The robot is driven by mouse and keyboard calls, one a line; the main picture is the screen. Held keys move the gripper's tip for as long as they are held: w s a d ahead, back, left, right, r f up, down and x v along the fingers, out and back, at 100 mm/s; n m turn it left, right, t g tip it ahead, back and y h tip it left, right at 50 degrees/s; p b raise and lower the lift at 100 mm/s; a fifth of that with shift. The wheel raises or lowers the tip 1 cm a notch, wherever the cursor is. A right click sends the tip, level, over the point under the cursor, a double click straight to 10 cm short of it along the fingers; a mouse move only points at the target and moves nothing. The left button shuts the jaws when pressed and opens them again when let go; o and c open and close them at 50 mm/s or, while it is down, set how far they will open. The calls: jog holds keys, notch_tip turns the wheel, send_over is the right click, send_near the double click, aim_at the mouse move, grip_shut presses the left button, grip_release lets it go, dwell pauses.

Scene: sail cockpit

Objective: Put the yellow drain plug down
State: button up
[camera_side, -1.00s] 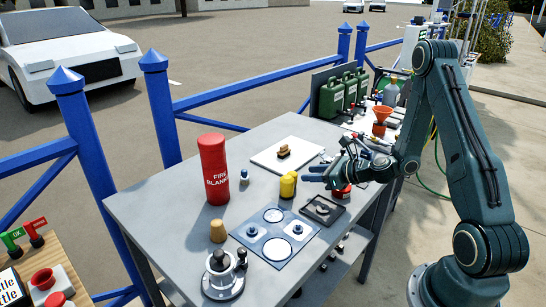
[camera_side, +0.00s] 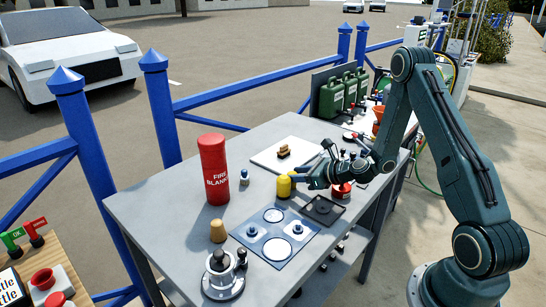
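A yellow drain plug (camera_side: 284,187) shows as a short upright yellow piece on the grey table, near the middle, just behind the blue panel with round fittings (camera_side: 274,236). My gripper (camera_side: 299,180) is low over the table, reaching left, with its fingertips right beside the yellow plug. At this size I cannot tell whether the fingers touch it or how far apart they are. A black square tray (camera_side: 323,210) lies in front of the gripper.
A red fire blanket cylinder (camera_side: 213,168) stands to the left. A white board (camera_side: 272,160) with a brown block lies behind. A red can (camera_side: 341,191) is under my wrist. A tan cone (camera_side: 217,232) and a metal winch (camera_side: 222,275) stand in front. The table's left part is clear.

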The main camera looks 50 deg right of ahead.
jog(key=shift+c, duration=0.2)
jog(key=c, duration=0.6)
jog(key=shift+r, duration=0.15)
jog(key=shift+c, duration=0.2)
notch_tip(320, 180, up, 20)
jog(key=shift+f, duration=0.1)
dwell(0.4)
dwell(0.5)
